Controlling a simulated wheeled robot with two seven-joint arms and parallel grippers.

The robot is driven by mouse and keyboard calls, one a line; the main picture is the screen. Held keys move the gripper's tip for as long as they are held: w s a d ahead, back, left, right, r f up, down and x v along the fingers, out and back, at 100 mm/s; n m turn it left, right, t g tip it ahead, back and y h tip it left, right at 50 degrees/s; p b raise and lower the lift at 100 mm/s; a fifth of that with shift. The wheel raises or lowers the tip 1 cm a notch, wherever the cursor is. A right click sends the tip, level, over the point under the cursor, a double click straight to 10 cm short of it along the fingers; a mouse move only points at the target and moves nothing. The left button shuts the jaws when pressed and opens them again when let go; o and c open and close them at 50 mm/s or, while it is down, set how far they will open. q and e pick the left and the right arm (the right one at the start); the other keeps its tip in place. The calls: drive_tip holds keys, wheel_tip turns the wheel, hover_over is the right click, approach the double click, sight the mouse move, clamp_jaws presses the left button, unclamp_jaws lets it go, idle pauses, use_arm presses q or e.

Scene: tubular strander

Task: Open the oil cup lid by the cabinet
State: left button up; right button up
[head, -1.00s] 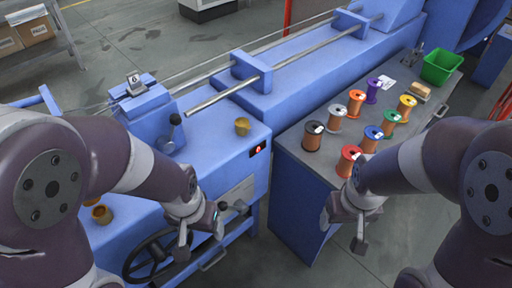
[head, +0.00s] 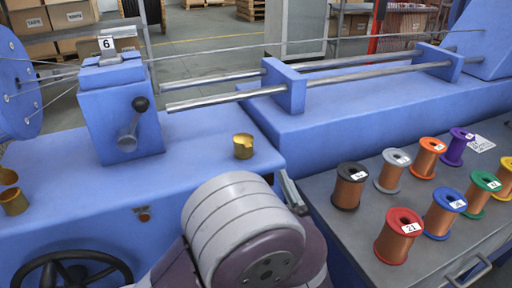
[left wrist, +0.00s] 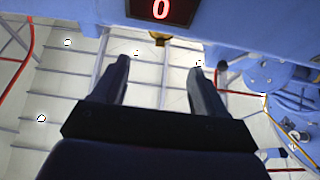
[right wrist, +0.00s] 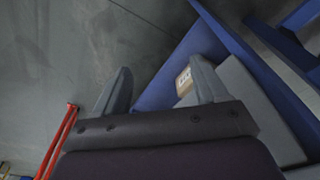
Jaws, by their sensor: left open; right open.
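A small brass oil cup (head: 243,146) stands on the blue machine top, near its right end beside the spool cabinet. Its top is small in the picture and I cannot tell how its lid sits. A brass piece, perhaps this cup, shows in the left wrist view (left wrist: 159,38) beside the red display. A second brass cup (head: 14,204) is at the far left, with a round brass piece next to it. My right gripper (right wrist: 163,85) is open and empty.
A grey-topped cabinet (head: 335,222) carries several wire spools at the right. A lever block (head: 122,118) with a black knob rises left of the cup. Metal rods (head: 215,92) run behind it. A black handwheel (head: 72,272) is at lower left. The top around the cup is clear.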

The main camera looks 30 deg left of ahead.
sight(249, 145)
use_arm(q)
drive_tip(key=b+x, duration=0.1)
drive_tip(key=x, duration=0.9)
drive_tip(key=shift+w+f, duration=0.1)
